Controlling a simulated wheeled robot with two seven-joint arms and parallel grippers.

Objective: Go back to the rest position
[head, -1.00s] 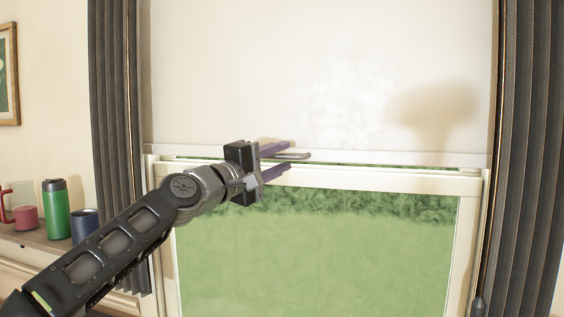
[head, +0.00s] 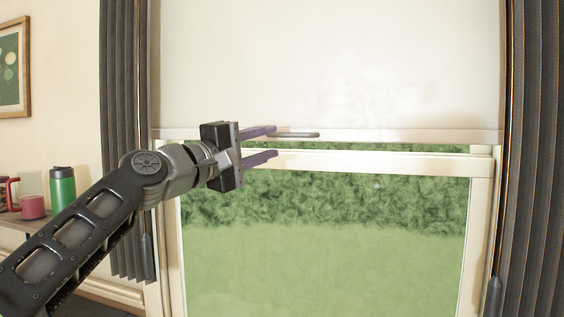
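My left gripper (head: 274,143) shows in the head view, in front of the window. Its two purple fingers are apart, with nothing seen between them. A white roller blind (head: 330,70) hangs over the upper part of the window, its bottom bar (head: 400,136) just above the window's top rail. A small grey pull handle (head: 297,135) on the bar lies just right of the upper fingertip; I cannot tell whether they touch. My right gripper does not show.
Dark curtains (head: 534,150) hang at both sides of the window (head: 330,250). At the left, a shelf (head: 35,222) holds a green tumbler (head: 62,190) and a pink cup (head: 33,208). A framed picture (head: 14,68) hangs on the wall. The space right of my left gripper is free.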

